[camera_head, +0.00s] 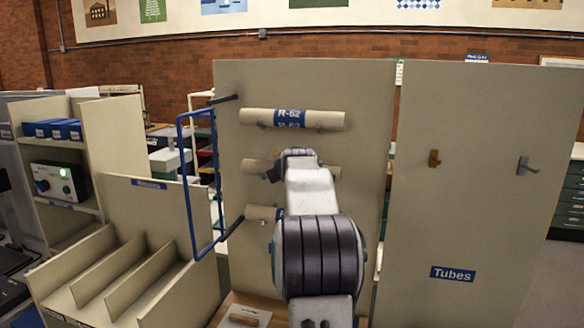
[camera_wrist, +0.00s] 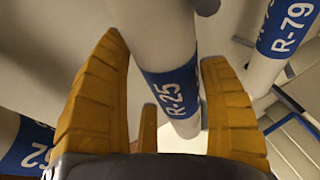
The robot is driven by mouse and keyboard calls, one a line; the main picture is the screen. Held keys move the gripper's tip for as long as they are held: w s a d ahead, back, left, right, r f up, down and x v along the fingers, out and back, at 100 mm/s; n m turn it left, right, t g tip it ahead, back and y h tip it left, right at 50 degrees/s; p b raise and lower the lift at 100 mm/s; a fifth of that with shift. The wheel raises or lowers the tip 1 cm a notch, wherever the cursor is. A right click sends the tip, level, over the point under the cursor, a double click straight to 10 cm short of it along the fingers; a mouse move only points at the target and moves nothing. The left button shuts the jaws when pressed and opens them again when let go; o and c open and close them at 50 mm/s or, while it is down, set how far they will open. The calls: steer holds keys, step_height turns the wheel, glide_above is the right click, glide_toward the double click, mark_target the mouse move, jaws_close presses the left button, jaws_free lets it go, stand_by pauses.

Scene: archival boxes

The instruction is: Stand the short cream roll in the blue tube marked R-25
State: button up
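A pale cream tube with a blue band marked R-25 (camera_wrist: 175,90) runs between the yellow fingers of my gripper (camera_wrist: 165,50) in the wrist view. The fingers are spread on either side of it, with narrow gaps showing, so I see no firm hold. In the head view my gripper (camera_head: 274,172) is at the middle cream roll (camera_head: 254,166) on the upright panel; my arm hides its middle and any label. I cannot pick out a separate short cream roll.
A roll marked R-62 (camera_head: 289,118) hangs above on the panel (camera_head: 355,90). A lower roll (camera_head: 258,213) is partly hidden. A tube marked R-79 (camera_wrist: 287,35) shows at right in the wrist view. A blue frame (camera_head: 185,190) stands left; the Tubes panel (camera_head: 480,210) stands right.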

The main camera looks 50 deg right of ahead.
steer(key=shift+o, duration=1.1)
steer(key=shift+f, duration=0.1)
